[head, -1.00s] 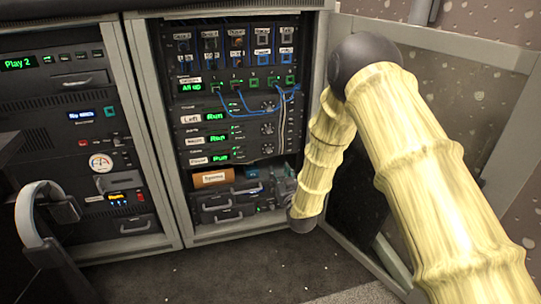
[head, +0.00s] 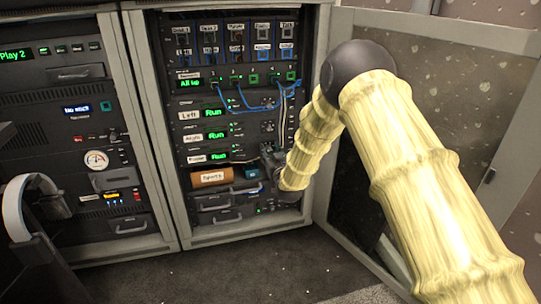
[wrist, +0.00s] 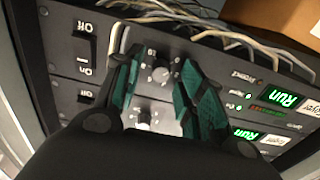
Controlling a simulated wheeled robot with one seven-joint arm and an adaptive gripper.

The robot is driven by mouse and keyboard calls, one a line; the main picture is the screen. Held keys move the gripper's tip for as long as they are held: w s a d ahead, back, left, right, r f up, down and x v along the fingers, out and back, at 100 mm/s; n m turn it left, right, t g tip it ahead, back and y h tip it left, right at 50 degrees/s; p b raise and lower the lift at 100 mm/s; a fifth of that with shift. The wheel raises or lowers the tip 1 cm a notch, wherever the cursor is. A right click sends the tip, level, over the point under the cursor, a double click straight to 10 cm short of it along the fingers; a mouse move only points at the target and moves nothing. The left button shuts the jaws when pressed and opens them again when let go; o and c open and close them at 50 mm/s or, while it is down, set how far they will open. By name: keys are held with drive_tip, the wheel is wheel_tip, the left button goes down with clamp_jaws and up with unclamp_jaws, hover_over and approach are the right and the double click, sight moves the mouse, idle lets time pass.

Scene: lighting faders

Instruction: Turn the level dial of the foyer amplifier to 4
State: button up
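The foyer amplifier (head: 197,157) is the lowest of three stacked units with green Run displays in the rack. In the head view my gripper (head: 270,158) is at the right of the foyer amplifier, largely hidden by my arm.
A second dial (wrist: 146,117) sits on the neighbouring amplifier, close to my fingers. Power switches (wrist: 84,48) are beside the dials. Loose cables (wrist: 215,30) run along the panel. A brown box (head: 211,178) and drawers (head: 219,213) are below. The open rack door (head: 375,200) stands right.

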drive_tip(key=shift+w, duration=0.15)
drive_tip(key=shift+c, duration=0.2)
clamp_jaws()
drive_tip(key=shift+r+m+p, duration=0.1)
drive_tip(key=shift+m+p, duration=0.2)
drive_tip(key=shift+p, duration=0.15)
